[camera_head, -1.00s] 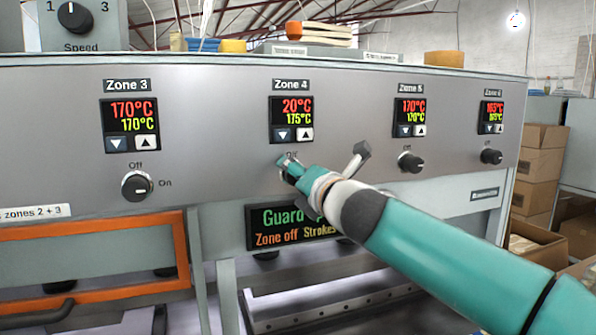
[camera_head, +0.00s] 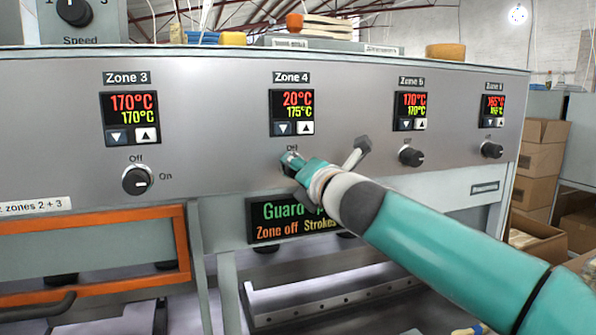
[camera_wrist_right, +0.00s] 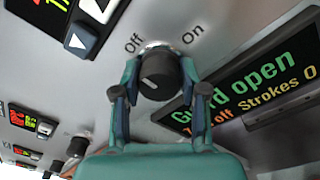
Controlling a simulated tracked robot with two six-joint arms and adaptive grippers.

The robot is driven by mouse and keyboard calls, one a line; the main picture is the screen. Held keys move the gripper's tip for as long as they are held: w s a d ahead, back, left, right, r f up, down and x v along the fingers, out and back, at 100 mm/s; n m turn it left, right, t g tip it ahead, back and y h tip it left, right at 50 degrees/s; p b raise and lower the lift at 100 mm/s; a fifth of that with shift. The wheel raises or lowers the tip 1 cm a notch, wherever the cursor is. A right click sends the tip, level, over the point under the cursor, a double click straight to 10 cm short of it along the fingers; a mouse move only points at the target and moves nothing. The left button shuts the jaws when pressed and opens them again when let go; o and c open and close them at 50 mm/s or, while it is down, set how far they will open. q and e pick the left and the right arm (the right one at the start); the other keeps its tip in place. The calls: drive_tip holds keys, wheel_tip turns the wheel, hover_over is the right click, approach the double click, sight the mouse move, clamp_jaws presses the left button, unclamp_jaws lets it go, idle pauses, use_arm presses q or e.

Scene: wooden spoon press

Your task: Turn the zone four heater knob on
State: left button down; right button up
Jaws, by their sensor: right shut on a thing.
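The zone four heater knob (camera_wrist_right: 158,73) is a black knob on the grey panel, with "Off" at its upper left and "On" at its upper right in the right wrist view. My right gripper (camera_wrist_right: 160,92) has a finger on each side of it and is shut on it. In the head view, my right gripper (camera_head: 291,161) covers most of the knob, below the Zone 4 display (camera_head: 292,112), which reads 20°C over 175°C. My left gripper is not in view.
The zone three knob (camera_head: 136,180) is to the left, and the zone five knob (camera_head: 410,157) to the right. A "Guard open", "Zone off" display (camera_head: 268,222) sits just below my right gripper. An orange guard frame (camera_head: 90,218) is at lower left.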

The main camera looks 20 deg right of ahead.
drive_tip(key=m+b, duration=0.3)
drive_tip(key=m, duration=0.2)
drive_tip(key=shift+f, duration=0.2)
drive_tip(key=m+b, duration=0.3)
drive_tip(key=m, duration=0.1)
drive_tip(key=shift+m+t, duration=0.3)
drive_tip(key=m+b, duration=0.2)
drive_tip(key=m, duration=0.2)
drive_tip(key=shift+f+m+h, duration=0.15)
drive_tip(key=shift+m+h, duration=0.15)
drive_tip(key=shift+m, duration=0.1)
drive_tip(key=shift+w+m+b, duration=0.1)
drive_tip(key=shift+m+b, duration=1)
drive_tip(key=shift+m, duration=0.9)
drive_tip(key=o, duration=1.1)
